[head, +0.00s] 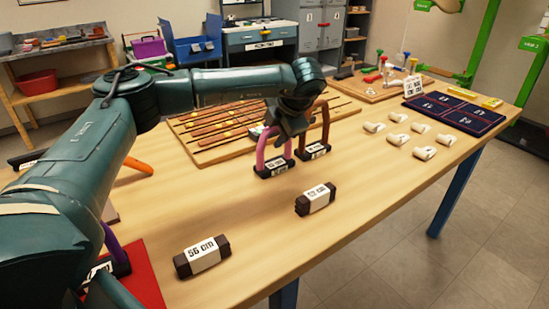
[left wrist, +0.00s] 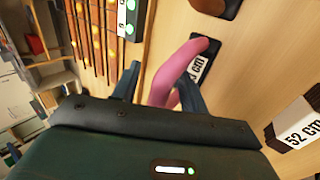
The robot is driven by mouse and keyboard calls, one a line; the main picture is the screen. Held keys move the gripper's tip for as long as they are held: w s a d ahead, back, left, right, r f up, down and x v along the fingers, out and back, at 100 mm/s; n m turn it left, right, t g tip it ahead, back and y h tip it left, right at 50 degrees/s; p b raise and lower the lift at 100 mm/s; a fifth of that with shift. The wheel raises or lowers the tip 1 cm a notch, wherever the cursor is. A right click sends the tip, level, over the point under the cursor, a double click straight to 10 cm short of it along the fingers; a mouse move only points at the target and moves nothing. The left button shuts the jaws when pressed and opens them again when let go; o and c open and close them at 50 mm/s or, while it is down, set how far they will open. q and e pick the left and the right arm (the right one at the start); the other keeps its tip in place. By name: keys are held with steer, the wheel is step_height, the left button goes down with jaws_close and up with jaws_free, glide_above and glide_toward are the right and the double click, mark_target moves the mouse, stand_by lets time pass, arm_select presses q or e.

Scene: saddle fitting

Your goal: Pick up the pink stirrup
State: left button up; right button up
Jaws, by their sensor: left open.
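The pink stirrup (head: 261,148) stands upright on the wooden table, its dark foot carrying a white label. My left gripper (head: 284,137) is at the top of its arch, coming down from above. In the left wrist view the pink arch (left wrist: 173,75) passes between the two spread fingers of the left gripper (left wrist: 160,92), and the jaws are open. Whether a finger touches the arch I cannot tell. Part of the arch is hidden by the gripper in the head view. My right gripper is not in view.
A brown stirrup (head: 326,125) stands close to the right of the pink one. A dark labelled block (head: 316,199) lies in front, and a "56 cm" block (head: 202,255) lies nearer. A slotted wooden rack (head: 215,125) lies behind.

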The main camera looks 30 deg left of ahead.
arm_select(q)
steer(key=shift+a+f, duration=0.1)
steer(key=shift+f, duration=0.05)
jaws_close()
stand_by(0.4)
